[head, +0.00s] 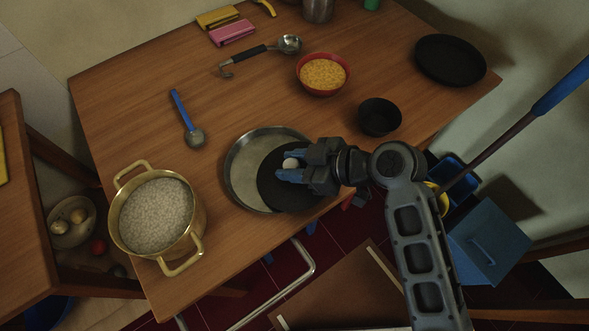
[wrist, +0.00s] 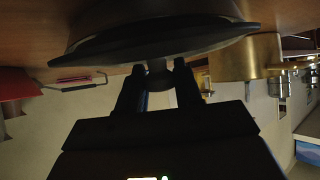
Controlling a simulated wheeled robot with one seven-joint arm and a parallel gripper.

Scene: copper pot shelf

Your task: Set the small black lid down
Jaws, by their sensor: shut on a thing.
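The small black lid (head: 268,192) is a dark round disc with a pale knob (head: 291,163), in the head view at the table's front edge. It overlaps the right part of a round metal tray (head: 242,185). My gripper (head: 288,170) is shut on the knob, its blue fingertips on either side of it. In the wrist view the lid (wrist: 160,42) spans the top as a dark disc, and my gripper (wrist: 158,82) meets its knob. I cannot tell whether the lid touches the tray or hangs just above it.
A brass pot (head: 160,235) with pale grainy contents stands left of the tray. A small black bowl (head: 378,115), a red bowl (head: 322,85) and a black round plate (head: 450,58) lie behind and right. A ladle (head: 288,44) and blue-handled spoon (head: 192,136) lie behind. Wood between is bare.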

